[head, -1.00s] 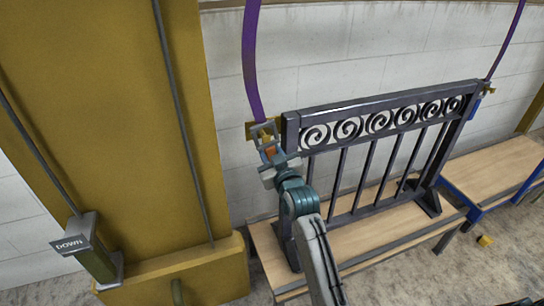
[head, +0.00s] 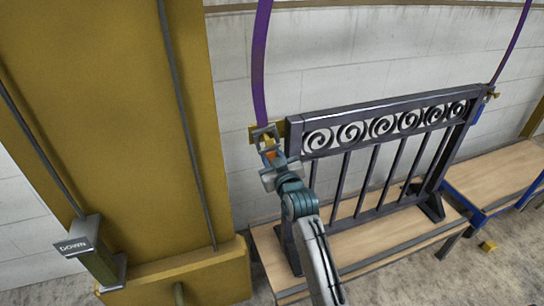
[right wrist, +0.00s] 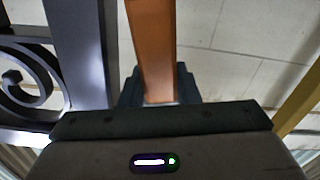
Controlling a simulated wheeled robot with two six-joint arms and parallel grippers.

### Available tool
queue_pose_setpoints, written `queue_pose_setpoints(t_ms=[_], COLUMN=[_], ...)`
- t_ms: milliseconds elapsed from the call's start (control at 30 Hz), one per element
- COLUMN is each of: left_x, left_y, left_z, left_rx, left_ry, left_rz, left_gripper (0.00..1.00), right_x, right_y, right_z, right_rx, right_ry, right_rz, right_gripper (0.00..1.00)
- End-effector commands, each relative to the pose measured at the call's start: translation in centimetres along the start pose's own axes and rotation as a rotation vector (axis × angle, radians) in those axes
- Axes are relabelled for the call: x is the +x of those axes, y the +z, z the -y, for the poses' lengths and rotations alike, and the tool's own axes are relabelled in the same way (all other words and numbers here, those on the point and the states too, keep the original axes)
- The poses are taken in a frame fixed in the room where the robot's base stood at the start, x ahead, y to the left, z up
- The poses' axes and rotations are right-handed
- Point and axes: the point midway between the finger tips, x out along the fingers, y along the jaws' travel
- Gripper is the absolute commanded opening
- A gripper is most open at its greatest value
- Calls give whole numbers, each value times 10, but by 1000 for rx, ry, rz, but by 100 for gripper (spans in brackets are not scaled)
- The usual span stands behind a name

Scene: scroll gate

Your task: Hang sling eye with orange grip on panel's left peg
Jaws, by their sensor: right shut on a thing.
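The dark scroll panel (head: 345,165) stands upright on a wooden bench. A brass-coloured piece (head: 254,137) shows at its upper left corner, where the left peg is; the peg itself is hard to make out. A purple sling (head: 260,60) hangs down from above to this corner. My right gripper (head: 267,143) is at this corner, shut on the orange grip (head: 269,153). In the right wrist view the orange grip (right wrist: 152,50) rises from between the dark fingers, beside the panel's end post (right wrist: 85,45). I cannot tell whether the sling eye is around the peg. My left gripper is out of view.
A wide yellow column (head: 110,100) with a box marked DOWN (head: 85,245) stands close on the left. A second purple sling (head: 512,40) hangs at the panel's right end. The bench (head: 350,250) carries the panel; a pale wall is behind.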

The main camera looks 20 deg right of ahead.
Motion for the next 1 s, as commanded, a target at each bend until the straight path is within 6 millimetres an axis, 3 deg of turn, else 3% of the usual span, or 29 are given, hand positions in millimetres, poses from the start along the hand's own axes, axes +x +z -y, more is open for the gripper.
queue_pose_setpoints(t_ms=[267,300,400,867,1000], left_x=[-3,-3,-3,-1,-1], left_y=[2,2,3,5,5], left_z=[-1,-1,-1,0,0], left_rx=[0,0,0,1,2], left_ry=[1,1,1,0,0], left_rz=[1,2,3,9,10], left_gripper=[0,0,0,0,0], right_x=[0,0,0,-1,-11], right_y=[-1,-1,-1,0,1], right_z=[0,0,0,0,0], right_rx=[0,0,0,-2,-1], right_ry=[1,1,0,0,0], right_rz=[-2,-2,-1,1,1], right_gripper=[0,37,54,54,54])
